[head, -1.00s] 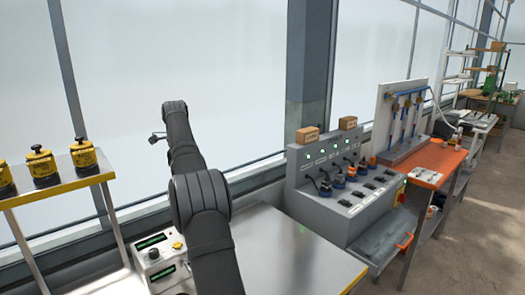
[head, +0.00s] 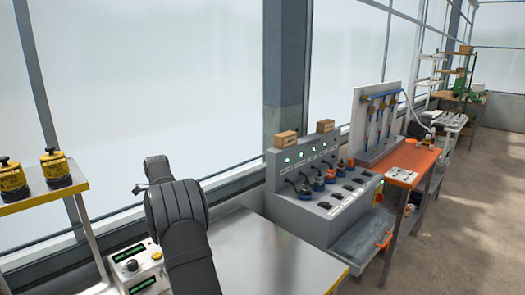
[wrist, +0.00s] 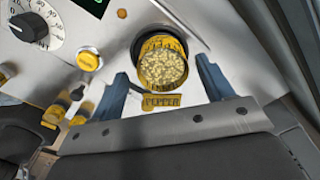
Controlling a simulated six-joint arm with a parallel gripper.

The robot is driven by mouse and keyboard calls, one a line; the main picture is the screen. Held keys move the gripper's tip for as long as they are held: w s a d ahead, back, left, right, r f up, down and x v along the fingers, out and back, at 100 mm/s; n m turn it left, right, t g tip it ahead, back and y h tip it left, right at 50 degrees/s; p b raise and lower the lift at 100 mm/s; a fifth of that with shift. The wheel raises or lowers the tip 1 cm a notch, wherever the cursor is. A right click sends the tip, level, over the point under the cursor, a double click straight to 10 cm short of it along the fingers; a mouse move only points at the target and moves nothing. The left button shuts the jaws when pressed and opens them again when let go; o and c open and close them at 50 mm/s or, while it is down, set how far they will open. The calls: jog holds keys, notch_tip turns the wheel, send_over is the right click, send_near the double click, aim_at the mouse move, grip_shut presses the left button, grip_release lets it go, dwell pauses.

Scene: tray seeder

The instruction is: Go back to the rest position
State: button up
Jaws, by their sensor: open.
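My gripper (wrist: 164,72) is open in the wrist view, with its two blue fingers spread apart. A yellow cup of pale seeds (wrist: 162,62) with a "PEPPER" label shows between and beyond the fingers; it sits at a round dark opening in a light panel. I cannot tell how far the fingers are from the cup, and nothing is gripped. In the head view my dark arm stands folded at the lower left, and its gripper is hidden.
A control box (head: 138,270) with a knob and green displays stands left of my arm. A metal table (head: 255,255) is clear at its right. Yellow-topped canisters (head: 56,166) stand on a shelf at left. A grey station (head: 315,205) and an orange bench (head: 405,160) lie to the right.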

jog(key=shift+s+f, duration=0.15)
jog(key=shift+f, duration=1.8)
notch_tip(320, 180, up, 19)
notch_tip(320, 180, down, 18)
jog(key=shift+r, duration=0.1)
notch_tip(320, 180, up, 3)
jog(key=shift+f, duration=0.55)
jog(key=shift+o, duration=0.2)
jog(key=shift+r, duration=0.1)
